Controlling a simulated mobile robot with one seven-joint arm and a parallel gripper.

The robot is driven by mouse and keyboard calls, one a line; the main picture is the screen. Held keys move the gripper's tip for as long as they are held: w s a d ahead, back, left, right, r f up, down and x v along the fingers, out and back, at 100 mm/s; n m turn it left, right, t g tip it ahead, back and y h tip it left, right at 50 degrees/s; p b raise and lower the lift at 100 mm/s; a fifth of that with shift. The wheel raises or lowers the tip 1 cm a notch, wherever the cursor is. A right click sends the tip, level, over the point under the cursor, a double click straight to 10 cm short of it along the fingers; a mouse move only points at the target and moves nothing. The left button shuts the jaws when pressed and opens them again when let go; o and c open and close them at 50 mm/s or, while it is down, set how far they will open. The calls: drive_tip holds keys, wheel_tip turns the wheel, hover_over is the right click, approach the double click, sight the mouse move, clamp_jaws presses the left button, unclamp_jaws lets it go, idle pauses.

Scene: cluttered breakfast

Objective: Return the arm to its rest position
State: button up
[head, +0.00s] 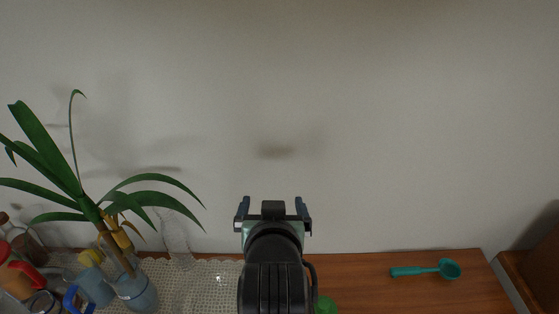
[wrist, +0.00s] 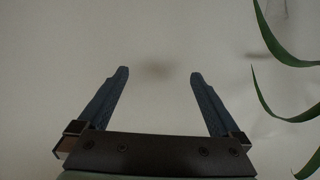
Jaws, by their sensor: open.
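My gripper (head: 272,205) is raised above the wooden table (head: 370,285) and faces the pale wall (head: 330,90) in the head view. In the wrist view my gripper (wrist: 158,80) shows two blue fingers spread wide, with only the wall between them. It is open and empty. My arm covers part of the table's middle in the head view.
A potted plant (head: 85,205) stands at the left, and its leaves (wrist: 285,50) show at the wrist view's right edge. Several jars and mugs crowd the left on a lace cloth (head: 205,285). A teal scoop (head: 415,271) lies at right. A green item (head: 326,305) is partly hidden.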

wheel_tip(320, 180, up, 14)
drive_tip(key=w+t, duration=0.1)
drive_tip(key=t, duration=0.4)
drive_tip(key=s+r+t, duration=0.5)
drive_tip(key=s+r, duration=0.2)
drive_tip(key=r, duration=0.6)
drive_tip(key=s+d+r+t, duration=0.1)
drive_tip(key=s+r+t, duration=0.3)
drive_tip(key=r, duration=0.9)
drive_tip(key=s+b, duration=0.1)
drive_tip(key=s, duration=0.2)
drive_tip(key=shift+d+t, duration=0.15)
drive_tip(key=shift+t, duration=0.25)
